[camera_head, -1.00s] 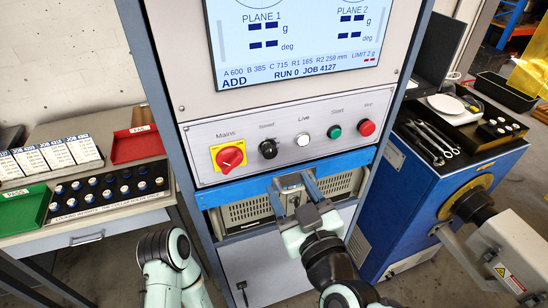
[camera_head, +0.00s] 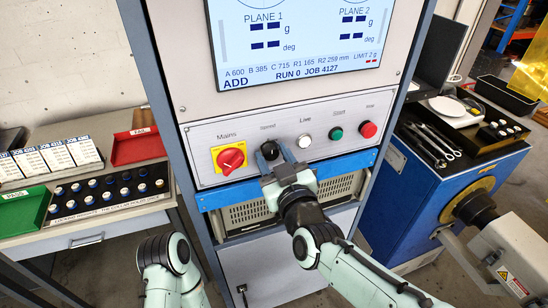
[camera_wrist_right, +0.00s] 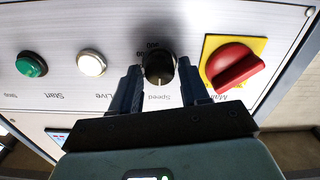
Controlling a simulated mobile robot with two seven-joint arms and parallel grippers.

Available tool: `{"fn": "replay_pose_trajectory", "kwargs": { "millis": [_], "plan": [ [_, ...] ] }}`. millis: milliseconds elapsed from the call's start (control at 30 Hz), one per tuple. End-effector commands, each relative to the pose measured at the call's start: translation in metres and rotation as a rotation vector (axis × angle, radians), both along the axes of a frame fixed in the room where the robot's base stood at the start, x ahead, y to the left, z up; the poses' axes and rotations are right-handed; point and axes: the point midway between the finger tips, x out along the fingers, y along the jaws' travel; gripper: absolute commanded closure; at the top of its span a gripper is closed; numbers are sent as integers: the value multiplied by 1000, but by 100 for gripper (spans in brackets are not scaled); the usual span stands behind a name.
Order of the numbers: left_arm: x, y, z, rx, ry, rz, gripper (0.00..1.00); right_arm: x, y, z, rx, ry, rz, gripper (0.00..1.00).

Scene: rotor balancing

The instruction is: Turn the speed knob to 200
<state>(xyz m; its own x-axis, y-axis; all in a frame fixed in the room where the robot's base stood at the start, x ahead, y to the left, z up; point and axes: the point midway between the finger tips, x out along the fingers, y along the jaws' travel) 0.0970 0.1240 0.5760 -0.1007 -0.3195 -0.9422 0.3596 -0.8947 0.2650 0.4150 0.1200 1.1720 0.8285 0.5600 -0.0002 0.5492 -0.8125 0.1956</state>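The black speed knob (camera_head: 269,150) sits on the light grey control panel between the red mains switch (camera_head: 231,158) and the white Live button (camera_head: 304,141). It also shows in the right wrist view (camera_wrist_right: 158,68), upside down, with scale figures partly visible beside it. Its exact setting is too small to read. My right gripper (camera_head: 274,158) is at the panel with its fingers apart, one on each side of the knob. In the right wrist view the fingers (camera_wrist_right: 158,80) seem to leave narrow gaps beside the knob. My left arm shows low at left; its gripper is out of view.
The green Start button (camera_head: 336,133) and red Stop button (camera_head: 368,129) lie farther right on the panel. The display (camera_head: 300,40) above reads RUN 0 JOB 4127. A blue ledge (camera_head: 335,166) runs below the panel. A side table with trays stands at left.

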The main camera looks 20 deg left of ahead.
Motion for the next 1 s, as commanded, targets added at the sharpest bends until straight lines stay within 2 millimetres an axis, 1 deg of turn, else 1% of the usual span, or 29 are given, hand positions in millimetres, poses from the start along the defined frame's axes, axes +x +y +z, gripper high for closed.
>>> {"fn": "replay_pose_trajectory", "kwargs": {
  "millis": [33,67,100,133,467,667,1000],
  "plan": [
    [0,0,0,0,0,0,100,0,0,0,0,0,0,73],
    [0,0,0,0,0,0,100,0,0,0,0,0,0,82],
    [0,0,0,0,0,0,100,0,0,0,0,0,0,95],
    [0,0,0,0,0,0,100,0,0,0,0,0,0,96],
    [-2,0,-4,0,2,0,100,0,0,0,37,24,0,96],
    [-5,0,-14,0,6,0,100,0,-1,-1,133,89,-1,96],
    [-10,0,-31,0,12,0,100,1,-2,-1,357,238,-2,96]
  ]
}}
